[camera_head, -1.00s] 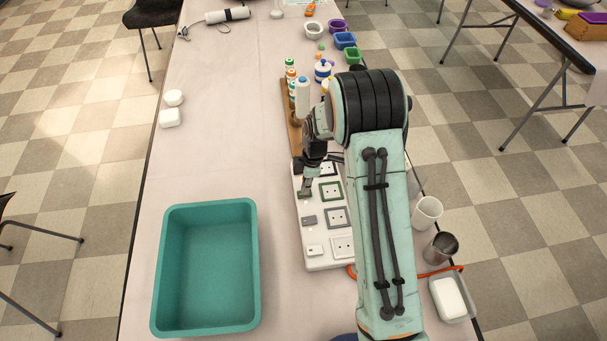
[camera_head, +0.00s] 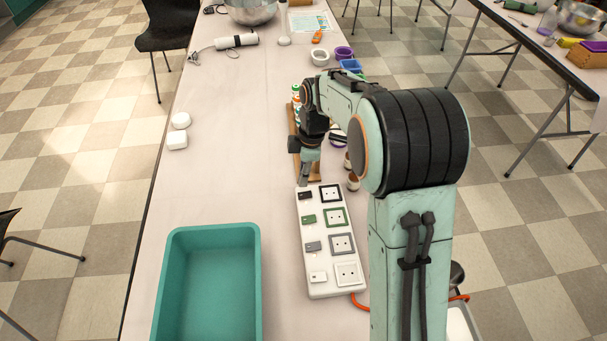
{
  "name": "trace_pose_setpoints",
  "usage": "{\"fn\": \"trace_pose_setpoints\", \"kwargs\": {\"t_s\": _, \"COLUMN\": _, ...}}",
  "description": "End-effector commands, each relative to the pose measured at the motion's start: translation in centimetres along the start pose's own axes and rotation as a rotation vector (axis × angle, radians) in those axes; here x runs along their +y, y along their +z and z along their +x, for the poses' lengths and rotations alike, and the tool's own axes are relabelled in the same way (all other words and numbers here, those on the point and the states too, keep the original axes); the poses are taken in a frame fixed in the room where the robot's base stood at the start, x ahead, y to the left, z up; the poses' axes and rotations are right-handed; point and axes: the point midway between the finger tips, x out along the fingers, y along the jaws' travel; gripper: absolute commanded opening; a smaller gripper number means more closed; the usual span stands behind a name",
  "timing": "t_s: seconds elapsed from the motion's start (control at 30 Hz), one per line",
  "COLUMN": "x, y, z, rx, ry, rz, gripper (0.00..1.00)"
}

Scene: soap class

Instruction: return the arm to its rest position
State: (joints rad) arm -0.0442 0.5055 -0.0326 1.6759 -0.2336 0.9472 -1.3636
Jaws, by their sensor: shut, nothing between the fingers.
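My arm rises from the bottom right and folds over the right side of the table. My gripper (camera_head: 304,182) points down at the far end of the white power strip (camera_head: 317,277), near the wooden rack (camera_head: 314,168). It is shut and holds nothing. I cannot tell whether the fingertips touch the strip. The strip has several sockets with black, green, grey and white frames and a small switch beside each. My arm hides part of the rack and the table's right side.
A teal tub (camera_head: 254,290) stands at the front left. A metal bowl (camera_head: 250,10), a white cylinder device (camera_head: 236,41) and small coloured cups (camera_head: 344,53) are at the back. The left middle of the table (camera_head: 235,150) is clear.

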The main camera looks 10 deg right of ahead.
Motion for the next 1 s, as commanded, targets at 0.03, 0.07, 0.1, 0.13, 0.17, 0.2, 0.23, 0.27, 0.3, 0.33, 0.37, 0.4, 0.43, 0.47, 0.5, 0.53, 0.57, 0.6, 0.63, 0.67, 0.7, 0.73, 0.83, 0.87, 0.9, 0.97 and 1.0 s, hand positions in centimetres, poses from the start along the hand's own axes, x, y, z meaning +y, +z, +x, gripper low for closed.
{"fn": "trace_pose_setpoints", "kwargs": {"t_s": 0.03, "x": 0.0, "y": 0.0, "z": 0.0, "rx": 0.000, "ry": 0.000, "rz": 0.000, "gripper": 0.00}}
{"fn": "trace_pose_setpoints", "kwargs": {"t_s": 0.07, "x": 0.0, "y": 0.0, "z": 0.0, "rx": 0.000, "ry": 0.000, "rz": 0.000, "gripper": 0.00}}
{"fn": "trace_pose_setpoints", "kwargs": {"t_s": 0.1, "x": 0.0, "y": 0.0, "z": 0.0, "rx": 0.000, "ry": 0.000, "rz": 0.000, "gripper": 0.00}}
{"fn": "trace_pose_setpoints", "kwargs": {"t_s": 0.13, "x": 0.0, "y": 0.0, "z": 0.0, "rx": 0.000, "ry": 0.000, "rz": 0.000, "gripper": 0.00}}
{"fn": "trace_pose_setpoints", "kwargs": {"t_s": 0.17, "x": 0.0, "y": 0.0, "z": 0.0, "rx": 0.000, "ry": 0.000, "rz": 0.000, "gripper": 0.00}}
{"fn": "trace_pose_setpoints", "kwargs": {"t_s": 0.2, "x": 0.0, "y": 0.0, "z": 0.0, "rx": 0.000, "ry": 0.000, "rz": 0.000, "gripper": 0.00}}
{"fn": "trace_pose_setpoints", "kwargs": {"t_s": 0.23, "x": 0.0, "y": 0.0, "z": 0.0, "rx": 0.000, "ry": 0.000, "rz": 0.000, "gripper": 0.00}}
{"fn": "trace_pose_setpoints", "kwargs": {"t_s": 0.27, "x": 0.0, "y": 0.0, "z": 0.0, "rx": 0.000, "ry": 0.000, "rz": 0.000, "gripper": 0.00}}
{"fn": "trace_pose_setpoints", "kwargs": {"t_s": 0.3, "x": 0.0, "y": 0.0, "z": 0.0, "rx": 0.000, "ry": 0.000, "rz": 0.000, "gripper": 0.00}}
{"fn": "trace_pose_setpoints", "kwargs": {"t_s": 0.33, "x": 0.0, "y": 0.0, "z": 0.0, "rx": 0.000, "ry": 0.000, "rz": 0.001, "gripper": 0.00}}
{"fn": "trace_pose_setpoints", "kwargs": {"t_s": 0.37, "x": 0.0, "y": 0.1, "z": -0.1, "rx": 0.000, "ry": 0.003, "rz": 0.001, "gripper": 0.00}}
{"fn": "trace_pose_setpoints", "kwargs": {"t_s": 0.4, "x": 0.1, "y": 0.0, "z": -0.5, "rx": 0.001, "ry": 0.014, "rz": 0.001, "gripper": 0.00}}
{"fn": "trace_pose_setpoints", "kwargs": {"t_s": 0.43, "x": 0.2, "y": 0.0, "z": -1.1, "rx": 0.001, "ry": 0.029, "rz": 0.000, "gripper": 0.00}}
{"fn": "trace_pose_setpoints", "kwargs": {"t_s": 0.47, "x": 0.4, "y": -0.1, "z": -2.0, "rx": 0.002, "ry": 0.051, "rz": -0.001, "gripper": 0.00}}
{"fn": "trace_pose_setpoints", "kwargs": {"t_s": 0.5, "x": 0.6, "y": -0.2, "z": -3.6, "rx": 0.004, "ry": 0.089, "rz": -0.004, "gripper": 0.00}}
{"fn": "trace_pose_setpoints", "kwargs": {"t_s": 0.53, "x": 0.4, "y": -0.3, "z": -4.9, "rx": 0.006, "ry": 0.117, "rz": -0.006, "gripper": 0.00}}
{"fn": "trace_pose_setpoints", "kwargs": {"t_s": 0.57, "x": 0.0, "y": -0.3, "z": -6.3, "rx": 0.007, "ry": 0.145, "rz": -0.006, "gripper": 0.00}}
{"fn": "trace_pose_setpoints", "kwargs": {"t_s": 0.6, "x": -0.9, "y": -0.4, "z": -8.1, "rx": 0.008, "ry": 0.180, "rz": -0.006, "gripper": 0.00}}
{"fn": "trace_pose_setpoints", "kwargs": {"t_s": 0.63, "x": -1.9, "y": -0.4, "z": -9.4, "rx": 0.009, "ry": 0.202, "rz": -0.004, "gripper": 0.00}}
{"fn": "trace_pose_setpoints", "kwargs": {"t_s": 0.67, "x": -3.2, "y": -0.4, "z": -10.5, "rx": 0.009, "ry": 0.220, "rz": 0.005, "gripper": 0.00}}
{"fn": "trace_pose_setpoints", "kwargs": {"t_s": 0.7, "x": -5.1, "y": -0.4, "z": -11.8, "rx": 0.011, "ry": 0.239, "rz": 0.039, "gripper": 0.00}}
{"fn": "trace_pose_setpoints", "kwargs": {"t_s": 0.73, "x": -6.6, "y": -0.3, "z": -12.5, "rx": 0.014, "ry": 0.248, "rz": 0.079, "gripper": 0.00}}
{"fn": "trace_pose_setpoints", "kwargs": {"t_s": 0.83, "x": -11.8, "y": 0.1, "z": -13.4, "rx": 0.026, "ry": 0.255, "rz": 0.256, "gripper": 0.00}}
{"fn": "trace_pose_setpoints", "kwargs": {"t_s": 0.87, "x": -13.4, "y": 0.2, "z": -13.3, "rx": 0.030, "ry": 0.252, "rz": 0.319, "gripper": 0.00}}
{"fn": "trace_pose_setpoints", "kwargs": {"t_s": 0.9, "x": -15.4, "y": 0.4, "z": -13.1, "rx": 0.035, "ry": 0.243, "rz": 0.410, "gripper": 0.00}}
{"fn": "trace_pose_setpoints", "kwargs": {"t_s": 0.97, "x": -18.5, "y": 0.7, "z": -12.2, "rx": 0.040, "ry": 0.223, "rz": 0.564, "gripper": 0.00}}
{"fn": "trace_pose_setpoints", "kwargs": {"t_s": 1.0, "x": -20.6, "y": 0.9, "z": -11.4, "rx": 0.040, "ry": 0.201, "rz": 0.682, "gripper": 0.00}}
